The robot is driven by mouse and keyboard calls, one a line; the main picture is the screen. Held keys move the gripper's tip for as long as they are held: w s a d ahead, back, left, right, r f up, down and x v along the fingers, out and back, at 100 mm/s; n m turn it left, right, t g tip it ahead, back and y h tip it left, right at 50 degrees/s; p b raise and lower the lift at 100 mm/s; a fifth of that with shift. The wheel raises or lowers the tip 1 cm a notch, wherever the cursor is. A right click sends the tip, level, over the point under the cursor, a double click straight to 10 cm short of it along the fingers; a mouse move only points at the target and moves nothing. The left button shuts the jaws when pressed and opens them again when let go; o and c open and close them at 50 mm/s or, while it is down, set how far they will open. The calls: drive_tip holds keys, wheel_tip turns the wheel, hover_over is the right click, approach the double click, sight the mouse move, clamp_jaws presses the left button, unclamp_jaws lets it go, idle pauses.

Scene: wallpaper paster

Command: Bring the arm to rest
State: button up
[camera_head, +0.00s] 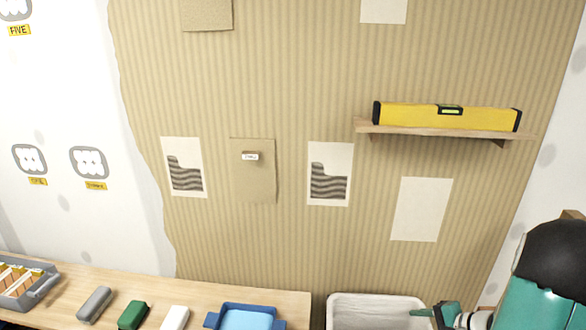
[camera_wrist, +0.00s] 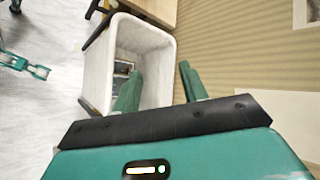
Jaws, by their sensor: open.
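My gripper (camera_wrist: 158,84) shows two green fingers standing apart with nothing between them in the wrist view. It is above or beside a white bin (camera_wrist: 159,62), and I cannot tell its exact height. In the head view my gripper (camera_head: 437,312) is at the lower right, just right of the white bin (camera_head: 342,297). My green and black arm (camera_head: 545,270) comes in from the right edge and hides part of the wall corner there.
A wooden table (camera_head: 75,285) at lower left holds a grey tray (camera_head: 42,285), grey, green and white blocks, and a blue tray (camera_head: 212,321). A shelf (camera_head: 450,132) with a yellow level (camera_head: 440,115) sticks out from the striped wall. The wall before my arm is otherwise flat.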

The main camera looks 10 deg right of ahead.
drive_tip(key=a+r+n+g, duration=0.3)
drive_tip(key=a+r+n, duration=0.1)
drive_tip(key=a+r, duration=0.5)
drive_tip(key=s+a+r+n+h, duration=0.6)
drive_tip(key=s+a+r+n, duration=0.4)
drive_tip(key=a, duration=0.7)
drive_tip(key=s+r, duration=0.3)
drive_tip(key=r, duration=0.1)
drive_tip(key=shift+a+r+n, duration=0.25)
drive_tip(key=shift+r+n, duration=0.05)
drive_tip(key=shift+n, duration=0.1)
